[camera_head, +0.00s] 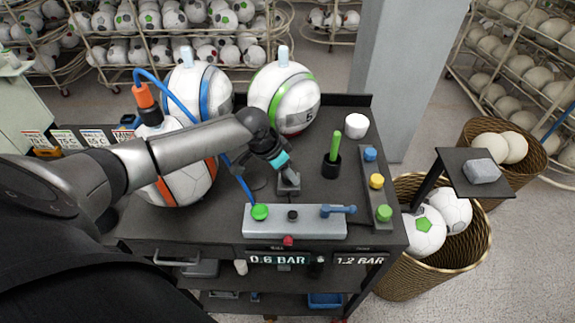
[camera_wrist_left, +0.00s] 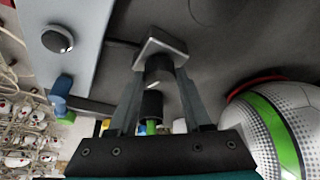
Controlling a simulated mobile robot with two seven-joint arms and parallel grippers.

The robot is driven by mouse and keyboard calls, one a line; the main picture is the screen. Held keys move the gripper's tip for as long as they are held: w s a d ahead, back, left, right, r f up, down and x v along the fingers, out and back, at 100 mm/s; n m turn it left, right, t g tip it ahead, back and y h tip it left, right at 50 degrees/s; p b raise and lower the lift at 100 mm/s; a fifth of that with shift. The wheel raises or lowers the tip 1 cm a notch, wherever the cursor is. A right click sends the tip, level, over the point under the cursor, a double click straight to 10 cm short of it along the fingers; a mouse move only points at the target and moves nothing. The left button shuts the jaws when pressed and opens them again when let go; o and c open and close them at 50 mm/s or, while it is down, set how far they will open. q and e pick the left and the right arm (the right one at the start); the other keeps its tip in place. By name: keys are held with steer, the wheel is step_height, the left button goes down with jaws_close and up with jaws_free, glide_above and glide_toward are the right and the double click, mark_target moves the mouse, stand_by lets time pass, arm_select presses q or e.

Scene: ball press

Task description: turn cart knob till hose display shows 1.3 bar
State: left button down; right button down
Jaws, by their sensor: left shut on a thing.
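My left gripper (camera_head: 287,178) reaches over the cart (camera_head: 225,220) from the left. In the left wrist view its fingers (camera_wrist_left: 160,70) are shut on a dark round knob (camera_wrist_left: 159,68) by a grey square block (camera_wrist_left: 162,47). In the head view the gripper mostly hides the knob, and the block (camera_head: 288,183) shows below it. On the cart's front edge, the left display (camera_head: 277,260) reads 0.6 BAR and the right display (camera_head: 359,261) reads 1.2 BAR. The small labels above them are too small to read. My right gripper is not in view.
A pale panel (camera_head: 310,226) in front of the block carries a green fitting with a blue hose (camera_head: 177,94), a black button (camera_head: 292,215) and a blue lever (camera_head: 338,210). A black cup (camera_head: 331,167) stands right of the gripper. Large balls (camera_head: 284,97) stand behind.

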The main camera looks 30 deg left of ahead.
arm_select(q)
steer(key=shift+m+h, duration=0.3)
steer(key=shift+m, duration=0.5)
steer(key=shift+w+a+m+g+h+b, duration=0.1)
steer(key=shift+m+g+h+b, duration=0.3)
steer(key=shift+m, duration=1)
steer(key=shift+c, duration=1.7)
jaws_free()
steer(key=v, duration=1.5)
steer(key=shift+r+b, duration=0.15)
steer(key=shift+b, duration=0.25)
